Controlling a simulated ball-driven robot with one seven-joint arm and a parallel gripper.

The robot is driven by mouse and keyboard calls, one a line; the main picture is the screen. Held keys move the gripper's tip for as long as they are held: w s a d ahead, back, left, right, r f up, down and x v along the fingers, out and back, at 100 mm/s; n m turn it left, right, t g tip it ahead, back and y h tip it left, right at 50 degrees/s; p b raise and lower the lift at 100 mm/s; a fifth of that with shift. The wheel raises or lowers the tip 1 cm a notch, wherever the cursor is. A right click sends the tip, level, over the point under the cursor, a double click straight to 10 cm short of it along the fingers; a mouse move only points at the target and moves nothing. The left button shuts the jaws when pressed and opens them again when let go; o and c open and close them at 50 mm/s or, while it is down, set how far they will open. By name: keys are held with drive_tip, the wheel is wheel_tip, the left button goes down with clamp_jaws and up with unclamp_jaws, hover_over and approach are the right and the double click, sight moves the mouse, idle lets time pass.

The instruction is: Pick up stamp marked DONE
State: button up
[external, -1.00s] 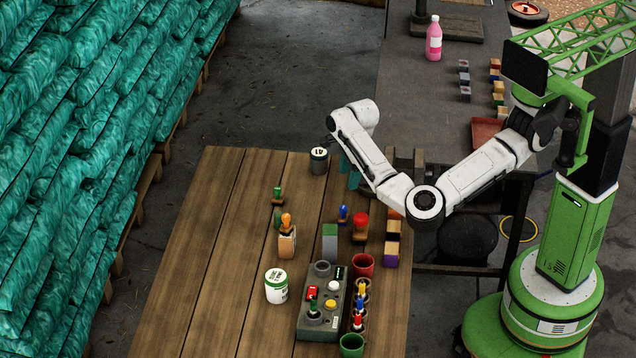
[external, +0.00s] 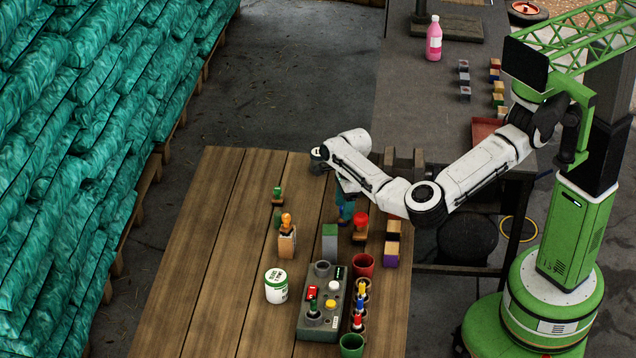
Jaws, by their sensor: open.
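Several stamps stand on the wooden table (external: 215,260). One has a green handle (external: 277,192), one an orange handle (external: 287,220) above a pale wooden block, and one a red handle (external: 361,219). I cannot read DONE on any of them. My gripper (external: 346,211) points down over the table, just left of the red-handled stamp. Its teal fingers are open and stand at the spot of a blue-handled stamp, which they mostly hide. I cannot tell whether the fingers touch it or are around it.
A grey control box (external: 318,325) with buttons, a red cup (external: 363,265), a green cup (external: 352,345) and a white tub (external: 276,287) stand nearer the front. Wooden blocks (external: 392,245) stand to the right. The table's left side is clear.

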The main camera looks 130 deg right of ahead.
drive_tip(key=shift+w+f, duration=0.1)
drive_tip(key=shift+f, duration=0.85)
drive_tip(key=c, duration=0.8)
drive_tip(key=shift+r, duration=0.1)
drive_tip(key=shift+c, duration=0.2)
